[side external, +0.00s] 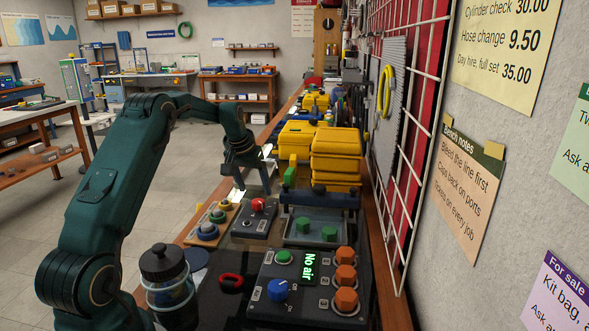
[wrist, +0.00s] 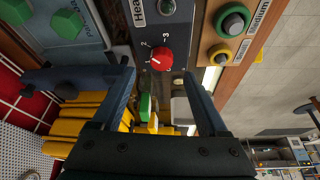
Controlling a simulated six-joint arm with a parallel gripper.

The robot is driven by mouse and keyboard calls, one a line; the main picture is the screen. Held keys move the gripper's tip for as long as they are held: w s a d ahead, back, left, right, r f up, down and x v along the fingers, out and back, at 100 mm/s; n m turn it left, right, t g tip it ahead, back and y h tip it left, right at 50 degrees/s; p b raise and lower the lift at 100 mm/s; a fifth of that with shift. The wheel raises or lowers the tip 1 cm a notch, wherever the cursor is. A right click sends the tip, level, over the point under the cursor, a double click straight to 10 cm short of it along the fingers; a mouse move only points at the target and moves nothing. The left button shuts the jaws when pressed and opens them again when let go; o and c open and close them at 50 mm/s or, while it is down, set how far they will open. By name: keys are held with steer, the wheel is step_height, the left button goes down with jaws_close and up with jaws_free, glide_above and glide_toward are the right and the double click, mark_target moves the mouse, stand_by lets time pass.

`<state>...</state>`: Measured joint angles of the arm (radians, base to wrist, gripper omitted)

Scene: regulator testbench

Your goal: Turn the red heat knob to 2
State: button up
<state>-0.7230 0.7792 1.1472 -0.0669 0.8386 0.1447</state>
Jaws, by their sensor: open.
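The red heat knob (side external: 258,204) sits on a small dark control box (side external: 250,226) on the bench. In the wrist view, the red knob (wrist: 162,58) is on the panel marked "Heat", with small numerals around it. A pale mark shows on its left side, seemingly near the 1, but it is too small to read surely. My gripper (side external: 243,165) is above and behind the box in the side view. In the wrist view, my gripper (wrist: 158,82) is open and empty, its fingers on either side of the knob in the picture and apart from it.
A larger panel reading "No air" (side external: 309,268) is in front. Yellow cases (side external: 336,150) stand behind. A wire grid (side external: 398,160) borders the right side.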

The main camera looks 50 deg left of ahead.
mark_target(258, 201)
steer(key=shift+s+a, duration=0.1)
steer(key=shift+f+m, duration=0.2)
steer(key=shift+m, duration=0.1)
steer(key=shift+x, duration=2.35)
jaws_close()
steer(key=shift+r+n, duration=0.1)
steer(key=shift+n, duration=0.7)
steer(key=shift+y, duration=0.3)
jaws_free()
